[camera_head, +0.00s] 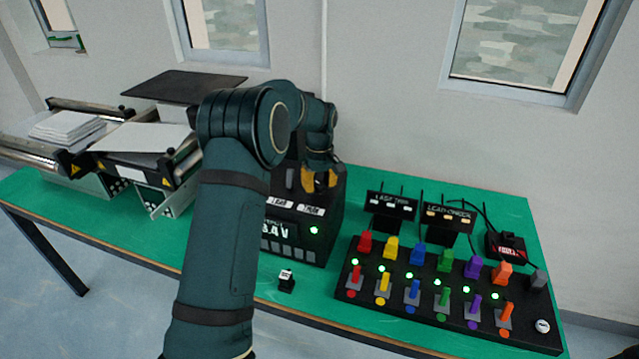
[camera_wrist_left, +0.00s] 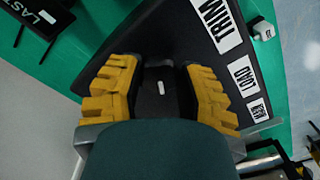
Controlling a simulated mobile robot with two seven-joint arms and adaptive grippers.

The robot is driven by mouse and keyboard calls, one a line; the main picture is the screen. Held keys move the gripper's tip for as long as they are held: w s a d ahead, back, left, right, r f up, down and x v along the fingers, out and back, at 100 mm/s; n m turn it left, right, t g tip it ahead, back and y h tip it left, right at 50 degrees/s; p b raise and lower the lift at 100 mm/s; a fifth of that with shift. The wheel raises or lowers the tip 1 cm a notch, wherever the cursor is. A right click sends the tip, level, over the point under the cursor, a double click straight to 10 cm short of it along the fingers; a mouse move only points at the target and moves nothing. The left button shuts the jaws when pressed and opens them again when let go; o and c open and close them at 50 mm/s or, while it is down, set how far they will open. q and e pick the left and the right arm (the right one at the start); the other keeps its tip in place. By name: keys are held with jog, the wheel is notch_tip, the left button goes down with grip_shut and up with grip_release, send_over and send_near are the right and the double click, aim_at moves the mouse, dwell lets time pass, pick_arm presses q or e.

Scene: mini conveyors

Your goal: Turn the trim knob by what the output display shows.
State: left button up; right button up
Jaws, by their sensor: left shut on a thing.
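The black supply box (camera_head: 337,212) stands on the green table, partly hidden by my left arm. My left gripper (camera_head: 320,180) is over the top behind that label. In the wrist view, its yellow fingers (camera_wrist_left: 160,88) are shut around a dark knob with a white mark (camera_wrist_left: 162,87), apparently the trim knob. My right gripper is not in view.
A small black-and-white block (camera_head: 287,281) sits in front of the box. Conveyors (camera_head: 145,155) stand left.

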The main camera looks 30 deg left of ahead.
pick_arm(q)
jog(key=shift+s+d, duration=0.1)
jog(key=m+p, duration=0.1)
jog(key=m, duration=0.3)
jog(key=shift+f+m, duration=0.1)
jog(key=shift+m, duration=0.3)
jog(key=shift+s+f+m+p, duration=0.1)
jog(key=shift+m+p, duration=0.55)
jog(key=shift+m, duration=1.55)
jog(key=o, duration=1.2)
